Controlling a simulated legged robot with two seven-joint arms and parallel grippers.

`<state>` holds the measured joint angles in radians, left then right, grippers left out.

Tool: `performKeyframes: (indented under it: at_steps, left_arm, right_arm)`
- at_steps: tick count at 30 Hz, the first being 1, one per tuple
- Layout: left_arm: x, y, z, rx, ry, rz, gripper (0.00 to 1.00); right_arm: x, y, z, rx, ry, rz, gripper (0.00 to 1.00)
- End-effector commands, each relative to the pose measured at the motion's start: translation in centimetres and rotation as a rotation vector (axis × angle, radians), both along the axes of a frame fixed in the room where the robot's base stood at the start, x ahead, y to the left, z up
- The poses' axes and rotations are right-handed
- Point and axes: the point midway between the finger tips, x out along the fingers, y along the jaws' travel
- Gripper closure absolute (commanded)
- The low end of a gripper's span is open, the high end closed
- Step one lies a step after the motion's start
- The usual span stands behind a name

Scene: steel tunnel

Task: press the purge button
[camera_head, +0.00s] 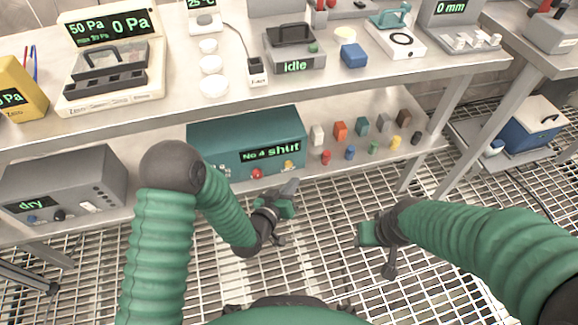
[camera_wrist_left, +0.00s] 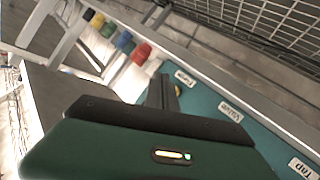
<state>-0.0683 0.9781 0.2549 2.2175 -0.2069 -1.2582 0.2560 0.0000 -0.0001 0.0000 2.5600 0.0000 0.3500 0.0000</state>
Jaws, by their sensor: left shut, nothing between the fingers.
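A teal box (camera_head: 230,135) with a green display reading "No 4 shut" stands on the lower shelf. Its front carries a red button (camera_head: 257,173) and a yellow button (camera_head: 289,164); I cannot read which is purge. My left gripper (camera_head: 291,187) is shut and empty, just in front of and below the yellow button, and no contact is visible. In the left wrist view, the shut fingers (camera_wrist_left: 163,95) point toward the teal front (camera_wrist_left: 210,103) with several white labels. My right gripper (camera_head: 372,236) hangs over the grating to the right, its finger opening unclear.
Several coloured pegs (camera_head: 340,131) stand on the shelf right of the teal box. A grey box (camera_head: 75,180) reading "dry" is on the left. The bench (camera_head: 330,82) above carries instruments and overhangs the shelf. Free space lies over the floor grating (camera_head: 320,230).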

Motion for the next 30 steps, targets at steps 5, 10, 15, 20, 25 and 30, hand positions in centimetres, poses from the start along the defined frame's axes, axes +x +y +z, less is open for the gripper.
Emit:
performKeyframes:
  at_steps: [5,10,15,20,25,30]
  left_arm:
    - [2.0,0.5,0.0,-0.001,-0.002,0.001,1.00]
    - [2.7,0.7,0.0,0.000,0.000,0.000,1.00]
    - [2.7,0.7,0.0,0.000,0.000,0.000,1.00]
    - [2.7,0.7,0.0,0.000,0.000,0.000,1.00]
    - [2.7,0.7,0.0,0.000,0.000,0.000,1.00]
    - [2.7,0.7,0.0,0.000,0.000,0.000,1.00]
  right_arm:
    - [0.0,0.0,-0.1,0.000,0.000,0.000,0.50]
    - [0.0,0.0,-0.1,0.000,0.000,0.000,0.50]
    - [0.0,0.0,-0.1,0.000,0.000,0.000,0.50]
    - [0.0,0.0,-0.1,0.000,0.000,0.000,0.50]
    - [0.0,0.0,-0.1,0.000,0.000,0.000,0.50]
    - [0.0,0.0,-0.1,0.000,0.000,0.000,0.50]
